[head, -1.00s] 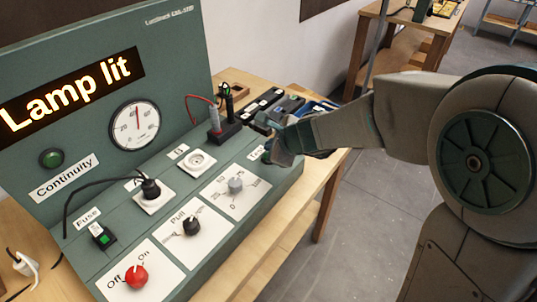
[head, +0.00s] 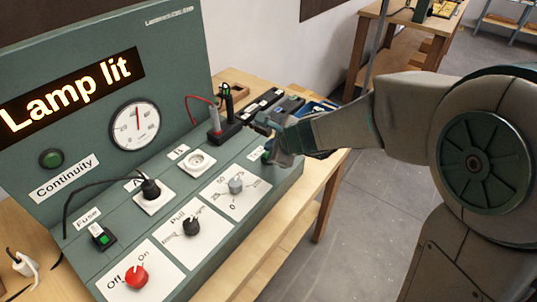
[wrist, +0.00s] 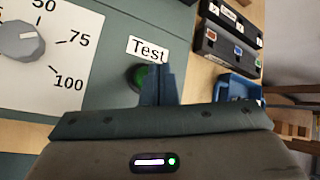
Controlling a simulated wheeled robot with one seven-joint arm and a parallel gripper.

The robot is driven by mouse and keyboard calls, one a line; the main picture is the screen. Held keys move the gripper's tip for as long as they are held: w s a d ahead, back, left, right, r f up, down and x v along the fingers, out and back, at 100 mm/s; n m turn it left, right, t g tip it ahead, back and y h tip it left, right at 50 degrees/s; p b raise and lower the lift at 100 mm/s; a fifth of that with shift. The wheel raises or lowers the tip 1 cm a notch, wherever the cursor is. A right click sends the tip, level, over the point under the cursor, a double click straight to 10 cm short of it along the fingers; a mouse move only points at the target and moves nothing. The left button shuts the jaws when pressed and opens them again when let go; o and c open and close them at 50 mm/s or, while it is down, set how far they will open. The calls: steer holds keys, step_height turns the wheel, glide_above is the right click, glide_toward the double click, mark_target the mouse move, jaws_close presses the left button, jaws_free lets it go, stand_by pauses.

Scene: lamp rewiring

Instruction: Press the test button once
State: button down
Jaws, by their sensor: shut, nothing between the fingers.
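The green test button (wrist: 135,77) shows in the wrist view below the "Test" label (wrist: 148,49), partly covered by my fingers. In the head view the button (head: 266,157) sits at the right end of the green panel, just below my gripper (head: 264,124). My gripper is shut and empty, and its fingertips (wrist: 160,72) point down beside the button in the wrist view. They look raised a little above it in the head view. The display (head: 68,92) reads "Lamp lit".
A grey dial (head: 236,185) stands left of the button, with a black pull knob (head: 191,227) and red on/off knob (head: 135,276) farther left. A block with red and black leads (head: 224,132) is behind my gripper. Black boxes (wrist: 228,40) and a blue tray (wrist: 238,88) lie beyond.

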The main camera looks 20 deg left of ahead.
steer(key=shift+f, duration=0.1)
stand_by(0.4)
steer(key=shift+f+b, duration=0.35)
steer(key=shift+b, duration=0.15)
steer(key=shift+f+b, duration=0.45)
stand_by(0.5)
steer(key=shift+r, duration=0.15)
steer(key=shift+r+p, duration=0.75)
steer(key=shift+p, duration=0.05)
step_height(320, 180, up, 5)
steer(key=p, duration=0.4)
steer(key=shift+p, duration=0.4)
stand_by(0.4)
